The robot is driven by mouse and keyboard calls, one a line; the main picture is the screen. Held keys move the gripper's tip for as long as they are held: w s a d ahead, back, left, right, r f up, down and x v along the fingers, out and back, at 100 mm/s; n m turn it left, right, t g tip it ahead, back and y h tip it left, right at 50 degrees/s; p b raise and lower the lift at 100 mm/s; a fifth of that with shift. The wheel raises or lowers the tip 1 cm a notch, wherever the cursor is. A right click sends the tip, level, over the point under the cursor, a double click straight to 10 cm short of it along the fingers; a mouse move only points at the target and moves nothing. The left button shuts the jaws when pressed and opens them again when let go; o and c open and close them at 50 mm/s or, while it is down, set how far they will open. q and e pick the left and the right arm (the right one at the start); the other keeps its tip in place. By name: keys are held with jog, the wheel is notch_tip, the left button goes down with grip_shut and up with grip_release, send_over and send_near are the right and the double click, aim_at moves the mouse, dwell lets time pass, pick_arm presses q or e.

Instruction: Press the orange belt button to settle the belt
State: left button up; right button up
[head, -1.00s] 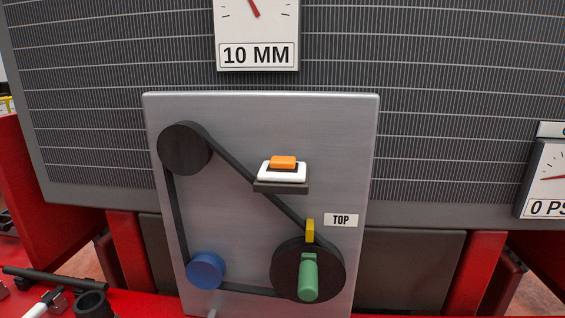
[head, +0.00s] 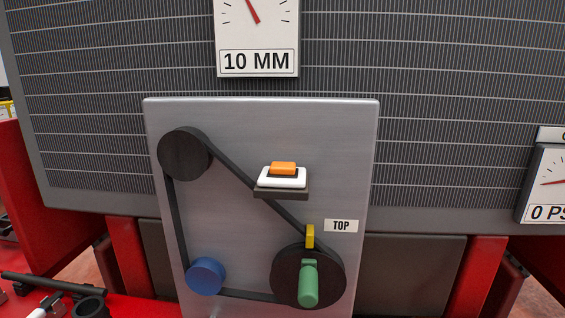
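The orange belt button (head: 282,168) sits on a white base (head: 281,180) on a small dark shelf, fixed to the grey metal panel (head: 225,225). The black belt (head: 245,178) runs around a black pulley (head: 184,154) at upper left, a blue pulley (head: 205,276) at lower left and a large black pulley (head: 284,279) at lower right. The large pulley carries a green handle (head: 308,285). A yellow marker (head: 310,236) stands at its top, beside the TOP label (head: 341,226). Neither of my grippers is in view.
A gauge reading 10 MM (head: 257,40) hangs above the panel, before a dark radiator grille (head: 450,110). Another gauge (head: 548,182) is at the right edge. Black tools and fittings (head: 50,285) lie on a red surface at lower left. The space before the button is clear.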

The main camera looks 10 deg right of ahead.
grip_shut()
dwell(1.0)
